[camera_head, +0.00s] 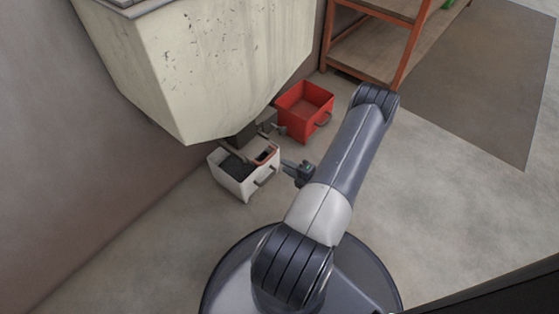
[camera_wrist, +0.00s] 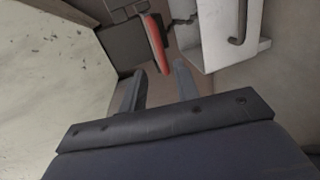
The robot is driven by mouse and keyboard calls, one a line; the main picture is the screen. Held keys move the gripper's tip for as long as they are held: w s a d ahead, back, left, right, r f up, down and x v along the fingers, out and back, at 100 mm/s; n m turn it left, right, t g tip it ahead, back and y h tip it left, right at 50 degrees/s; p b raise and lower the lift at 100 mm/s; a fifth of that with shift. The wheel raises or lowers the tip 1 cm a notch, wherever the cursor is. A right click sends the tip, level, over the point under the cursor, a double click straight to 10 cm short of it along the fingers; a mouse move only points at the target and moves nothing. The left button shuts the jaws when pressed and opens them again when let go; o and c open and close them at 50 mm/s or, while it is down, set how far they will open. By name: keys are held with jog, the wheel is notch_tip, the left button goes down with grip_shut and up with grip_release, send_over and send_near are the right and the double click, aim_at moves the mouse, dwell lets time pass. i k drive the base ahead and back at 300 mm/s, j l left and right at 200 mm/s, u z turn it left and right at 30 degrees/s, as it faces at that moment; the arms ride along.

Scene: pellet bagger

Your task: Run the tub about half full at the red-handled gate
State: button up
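The white tub (camera_head: 240,187) stands on the floor under the hopper's dark outlet (camera_head: 243,138). Dark material or shadow shows inside it; I cannot tell which. In the wrist view part of the tub (camera_wrist: 218,52) and its dark handle show at the upper right. The red gate handle (camera_wrist: 154,44) shows in the wrist view, beside the dark outlet housing (camera_wrist: 128,47). In the head view my gripper (camera_head: 297,170) is right of the tub.
The cream hopper (camera_head: 200,70) overhangs from the upper left; its wall (camera_wrist: 50,70) fills the left of the wrist view. A red tub (camera_head: 303,108) stands behind the white one. An orange-framed shelf (camera_head: 385,50) is at the back. The floor at right is clear.

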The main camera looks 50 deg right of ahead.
aim_at(253, 149)
jog(key=i+j+z, duration=0.15)
jog(key=j+z, duration=0.25)
jog(key=i+j+z, duration=0.1)
jog(key=j+z, duration=0.7)
jog(key=j, duration=0.2)
jog(key=i, duration=0.2)
